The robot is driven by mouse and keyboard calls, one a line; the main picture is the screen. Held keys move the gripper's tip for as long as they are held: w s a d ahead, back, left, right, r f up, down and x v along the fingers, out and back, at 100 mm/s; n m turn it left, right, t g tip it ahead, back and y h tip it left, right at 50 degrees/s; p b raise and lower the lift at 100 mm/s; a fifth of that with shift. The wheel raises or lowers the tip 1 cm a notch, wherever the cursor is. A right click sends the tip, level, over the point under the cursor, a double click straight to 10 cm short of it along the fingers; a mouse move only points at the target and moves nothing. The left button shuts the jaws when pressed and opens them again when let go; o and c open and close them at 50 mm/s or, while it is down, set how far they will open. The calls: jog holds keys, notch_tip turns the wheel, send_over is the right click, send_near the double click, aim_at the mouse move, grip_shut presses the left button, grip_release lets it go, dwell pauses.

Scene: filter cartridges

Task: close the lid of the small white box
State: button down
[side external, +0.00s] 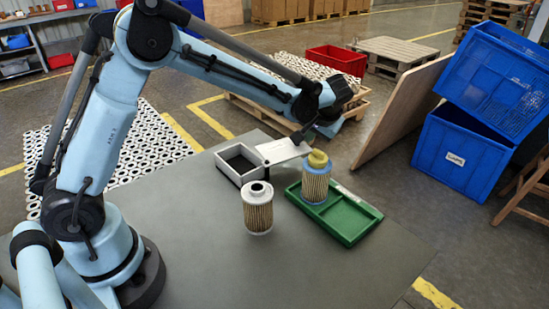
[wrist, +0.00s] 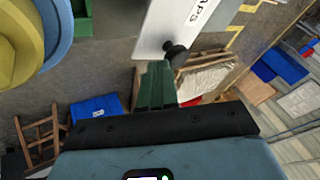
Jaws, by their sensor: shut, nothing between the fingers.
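The small white box (side external: 240,180) stands open on the grey table, its dark inside showing. Its white lid (side external: 283,151) is swung out to the right of the box. In the wrist view the lid (wrist: 168,22) is a pale panel with partly visible black letters and a black knob (wrist: 175,53) at its edge. My gripper (side external: 304,135) is at the lid's outer part. Its green fingers (wrist: 157,85) are shut with nothing between them, and their tips are close to the knob. I cannot tell whether they touch it.
A blue-banded filter cartridge with a yellow top (side external: 316,180) stands in the green tray (side external: 350,238), close to the lid. Another cartridge (side external: 258,210) with a pale top stands in front of the box. The table's front is clear. Blue crates (side external: 460,155) and a leaning board stand beyond on the right.

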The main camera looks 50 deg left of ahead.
jog(key=shift+a, duration=0.1)
jog(key=shift+w+a+n+g, duration=0.25)
jog(key=shift+a+n+g, duration=0.45)
jog(key=shift+a+n, duration=0.4)
jog(key=shift+s+a+n+g, duration=0.55)
jog(key=shift+s+a+n, duration=0.4)
jog(key=shift+s+a, duration=1.05)
jog(key=shift+s+a+n+g, duration=0.5)
jog(key=shift+s+a+n, duration=0.4)
jog(key=shift+s+a, duration=1.05)
jog(key=shift+s+a+n+g, duration=0.55)
jog(key=shift+s+a+n, duration=0.4)
jog(key=shift+s+a, duration=1.05)
